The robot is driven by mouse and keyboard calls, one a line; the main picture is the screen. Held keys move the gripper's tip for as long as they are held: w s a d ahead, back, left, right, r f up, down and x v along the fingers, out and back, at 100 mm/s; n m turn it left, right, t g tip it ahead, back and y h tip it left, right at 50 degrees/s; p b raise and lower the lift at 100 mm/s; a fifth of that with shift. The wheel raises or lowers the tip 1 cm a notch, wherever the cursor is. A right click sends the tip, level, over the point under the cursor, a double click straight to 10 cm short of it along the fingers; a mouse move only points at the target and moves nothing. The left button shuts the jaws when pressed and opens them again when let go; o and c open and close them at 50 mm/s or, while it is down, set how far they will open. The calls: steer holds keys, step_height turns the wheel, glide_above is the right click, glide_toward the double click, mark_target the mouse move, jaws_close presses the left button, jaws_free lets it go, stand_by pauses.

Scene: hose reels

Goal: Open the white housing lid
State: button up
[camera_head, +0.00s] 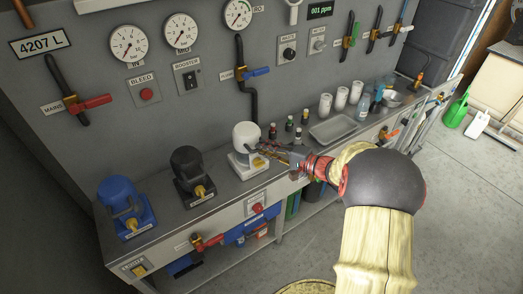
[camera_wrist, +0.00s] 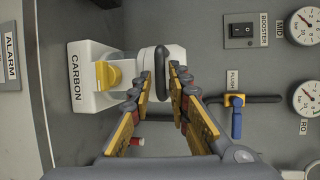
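The white housing (camera_head: 249,165) stands on the grey bench, with its rounded white lid (camera_head: 245,135) down on it. In the wrist view the housing base (camera_wrist: 88,75) carries a CARBON label and a yellow fitting. The lid (camera_wrist: 140,65) there bears a dark loop handle (camera_wrist: 163,80). My gripper (camera_head: 264,149) reaches in from the right, at the handle side of the housing. In the wrist view my gripper (camera_wrist: 160,78) is open, its fingers on either side of the handle. The handle looks closer to the right finger; whether they touch, I cannot tell.
A black housing (camera_head: 193,175) and a blue housing (camera_head: 126,207) stand to the left. Small bottles (camera_head: 289,124), a metal tray (camera_head: 333,128) and white cups (camera_head: 340,99) stand to the right. The wall panel behind carries gauges (camera_head: 180,31) and a blue-handled valve (camera_head: 253,72).

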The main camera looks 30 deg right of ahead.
steer(key=shift+x, duration=0.85)
steer(key=c, duration=0.3)
jaws_close()
